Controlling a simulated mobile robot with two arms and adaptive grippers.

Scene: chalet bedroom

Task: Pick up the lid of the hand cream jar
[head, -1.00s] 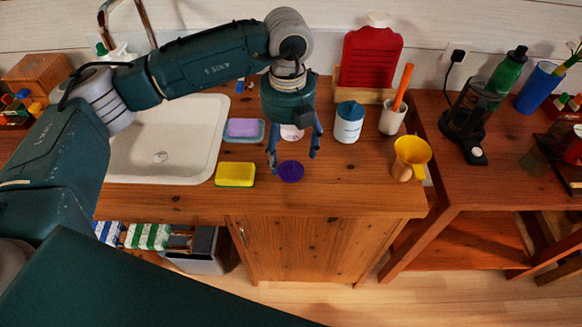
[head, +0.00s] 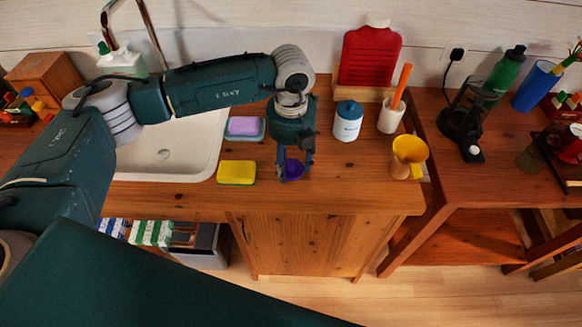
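The lid of the hand cream jar is a round purple disc (head: 294,170) near the front of the wooden counter, in the middle of the head view. My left gripper (head: 295,167) points down over it, with one finger on each side of the lid. The fingers look closed in against its edges, and the left finger covers part of its rim. Whether the lid is clear of the wood I cannot tell. The jar itself is hidden behind my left gripper. My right gripper is not in view.
A yellow sponge (head: 236,172) lies left of the lid, with a purple soap bar (head: 243,126) behind it. A white bottle with a blue cap (head: 347,122) and a yellow funnel (head: 409,152) stand to the right. The sink (head: 160,165) is at left.

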